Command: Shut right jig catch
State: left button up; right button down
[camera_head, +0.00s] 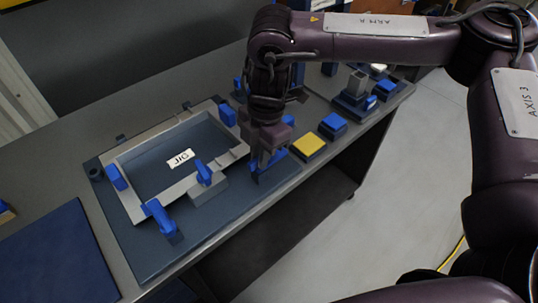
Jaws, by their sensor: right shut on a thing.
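The jig (131,247) is a dark blue-grey plate on the bench, with a light grey rectangular frame (129,196) and a JIG label (180,159). Several blue catches or clamps stand around the frame. One blue catch (276,157) is at the right end of the plate, partly hidden by my right gripper (259,172). My right gripper points down there and is shut on this catch. Another blue catch (160,218) stands at the near left corner, upright or tilted I cannot tell. My left gripper is out of view.
A yellow block (308,145) and a blue block (333,125) sit just right of my right gripper. A grey and blue fixture (356,92) stands farther back. A blue mat (52,258) lies at the left. The bench's front edge runs close to the jig.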

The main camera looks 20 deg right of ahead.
jog(key=n+p, duration=0.1)
jog(key=n, duration=0.2)
jog(key=shift+r+p, duration=0.1)
jog(key=shift+p, duration=0.3)
jog(key=shift+n+g, duration=0.3)
jog(key=shift+n, duration=0.5)
jog(key=n+p, duration=0.1)
jog(key=n, duration=0.1)
jog(key=shift+a+n+h+p, duration=0.1)
jog(key=shift+n+h+p, duration=0.2)
jog(key=shift+n, duration=1)
